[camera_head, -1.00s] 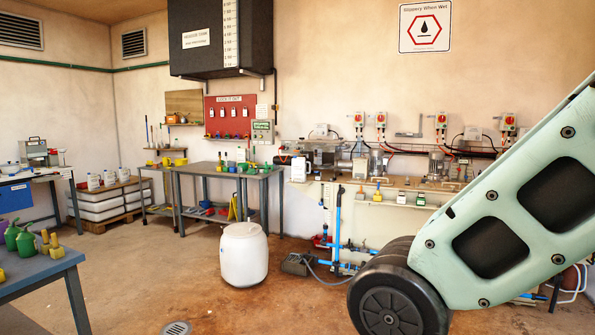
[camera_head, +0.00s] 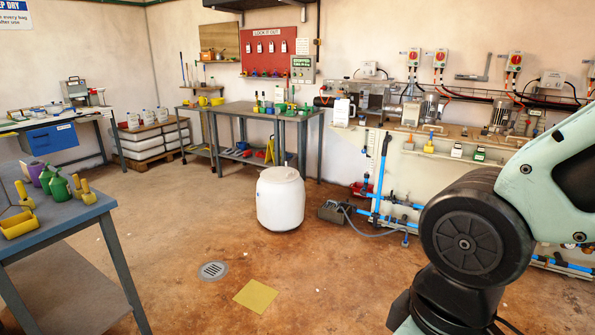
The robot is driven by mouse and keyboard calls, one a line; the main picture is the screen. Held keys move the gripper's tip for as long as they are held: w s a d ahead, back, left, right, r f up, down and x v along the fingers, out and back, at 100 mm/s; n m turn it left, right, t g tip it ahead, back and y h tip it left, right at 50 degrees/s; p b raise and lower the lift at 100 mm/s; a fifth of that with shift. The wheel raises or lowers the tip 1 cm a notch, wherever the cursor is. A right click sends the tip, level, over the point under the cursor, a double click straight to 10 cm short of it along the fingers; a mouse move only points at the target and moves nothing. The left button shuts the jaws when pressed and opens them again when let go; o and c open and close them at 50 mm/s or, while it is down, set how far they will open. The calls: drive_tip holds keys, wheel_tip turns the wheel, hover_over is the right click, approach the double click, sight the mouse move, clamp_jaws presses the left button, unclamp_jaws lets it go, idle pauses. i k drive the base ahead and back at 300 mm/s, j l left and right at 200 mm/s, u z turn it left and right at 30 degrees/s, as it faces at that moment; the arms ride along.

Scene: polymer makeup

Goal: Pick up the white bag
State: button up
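White bags (camera_head: 156,155) seem to lie stacked in layers on a low pallet at the back left, beside the wall. A board with several white jugs rests on top of them. At this distance I cannot tell one bag from another. My gripper is outside the picture; only links of my arm show at the right.
A white drum (camera_head: 280,198) stands mid-floor. A grey table (camera_head: 65,225) with green and purple bottles is at the left front. A workbench (camera_head: 262,113) stands behind the drum. A floor drain (camera_head: 213,270) and yellow floor patch (camera_head: 256,296) lie on open floor.

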sight(341, 107)
drive_tip(key=i+l, duration=0.1)
drive_tip(key=i, duration=4.7)
drive_tip(key=j+u, duration=0.05)
drive_tip(key=j, duration=0.05)
